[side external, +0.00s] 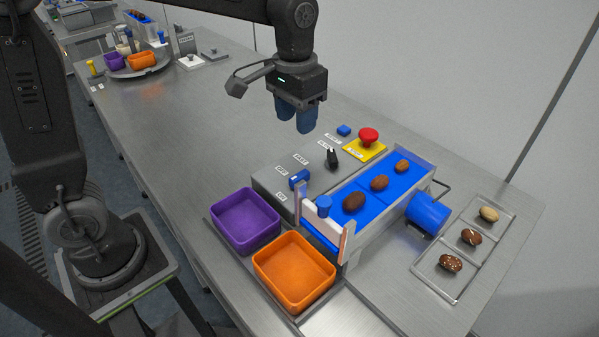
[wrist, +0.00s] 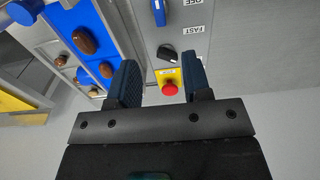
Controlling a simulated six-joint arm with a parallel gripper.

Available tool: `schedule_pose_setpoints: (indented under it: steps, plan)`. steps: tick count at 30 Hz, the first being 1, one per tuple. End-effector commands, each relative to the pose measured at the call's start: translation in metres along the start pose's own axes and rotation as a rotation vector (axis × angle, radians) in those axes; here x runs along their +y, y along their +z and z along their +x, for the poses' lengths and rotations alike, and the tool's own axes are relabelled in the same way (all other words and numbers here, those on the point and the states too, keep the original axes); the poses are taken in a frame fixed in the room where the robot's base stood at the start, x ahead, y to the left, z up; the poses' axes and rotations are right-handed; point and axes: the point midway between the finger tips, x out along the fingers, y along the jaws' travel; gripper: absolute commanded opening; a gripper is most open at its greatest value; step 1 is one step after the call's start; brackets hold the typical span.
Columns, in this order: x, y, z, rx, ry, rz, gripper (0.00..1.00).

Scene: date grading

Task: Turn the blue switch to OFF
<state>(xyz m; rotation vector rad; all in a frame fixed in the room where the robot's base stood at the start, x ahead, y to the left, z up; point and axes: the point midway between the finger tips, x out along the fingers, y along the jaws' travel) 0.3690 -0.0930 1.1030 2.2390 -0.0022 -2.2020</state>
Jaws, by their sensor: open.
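The blue switch (side external: 299,179) sits on the grey control box (side external: 270,186), near its left end, with small white labels beside it. In the wrist view the blue switch (wrist: 158,12) shows at the top edge, partly cut off, near a label that reads OFF upside down. I cannot tell its setting for sure. My gripper (side external: 296,121) is open and empty, above and behind the box, apart from the switch. In the wrist view its two fingers (wrist: 161,68) stand apart, with the box's black knob and red button showing between and beyond them.
The box also carries a black knob (side external: 332,158), a red stop button (side external: 368,138) and a blue button (side external: 344,131). A blue conveyor (side external: 331,222) with dates runs alongside. A purple bin (side external: 245,219) and orange bin (side external: 293,271) stand in front. The table's left-middle is clear.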

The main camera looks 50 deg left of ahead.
Motion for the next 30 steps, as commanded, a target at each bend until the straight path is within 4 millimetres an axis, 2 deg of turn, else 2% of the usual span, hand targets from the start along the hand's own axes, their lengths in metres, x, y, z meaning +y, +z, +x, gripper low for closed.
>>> schedule_pose_setpoints:
  steps: [8, 21, 24, 30]
  plan:
    - [0.003, -0.005, 0.022, -0.021, -0.003, 0.000, 0.45]
    - [0.002, -0.003, 0.108, -0.023, -0.003, 0.000, 0.45]
    - [0.002, -0.003, 0.123, -0.021, -0.003, 0.000, 0.45]
    - [0.002, -0.003, 0.140, -0.019, -0.002, 0.000, 0.45]
